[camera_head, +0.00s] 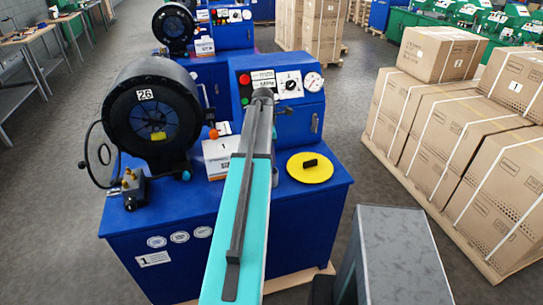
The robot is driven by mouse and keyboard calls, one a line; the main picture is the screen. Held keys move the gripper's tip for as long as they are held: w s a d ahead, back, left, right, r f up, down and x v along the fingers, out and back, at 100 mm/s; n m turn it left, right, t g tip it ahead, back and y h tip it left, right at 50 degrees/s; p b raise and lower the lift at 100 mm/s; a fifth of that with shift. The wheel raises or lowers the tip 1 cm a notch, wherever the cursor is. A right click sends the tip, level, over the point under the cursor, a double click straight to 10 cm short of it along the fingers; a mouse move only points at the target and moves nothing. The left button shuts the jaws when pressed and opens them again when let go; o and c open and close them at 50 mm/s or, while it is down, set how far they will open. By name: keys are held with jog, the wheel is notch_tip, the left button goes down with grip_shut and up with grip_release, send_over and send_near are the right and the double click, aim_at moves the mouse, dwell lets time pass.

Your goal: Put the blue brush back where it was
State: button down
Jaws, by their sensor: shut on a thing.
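The blue brush cannot be made out in this view. My teal and dark grey arm reaches up the middle of the picture, over the near blue crimper bench (205,210). The jaws of my gripper cannot be seen, nor what is between them. The arm hides part of the bench top and the front of the control box behind it.
The crimping machine (152,115) marked 26 stands on the bench's left. A white box (217,160) sits left of my arm, a yellow disc (298,172) with a black block right of it. Strapped cartons (450,135) stand on a pallet at right.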

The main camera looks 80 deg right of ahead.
jog(key=c, duration=1.7)
grip_release()
jog(key=shift+o, duration=0.2)
jog(key=shift+r, duration=0.1)
notch_tip(320, 180, up, 12)
jog(key=w+b, duration=0.1)
jog(key=b, duration=0.2)
jog(key=shift+w+a+b, duration=0.15)
jog(key=shift+w+b, duration=0.05)
jog(key=shift+b, duration=0.15)
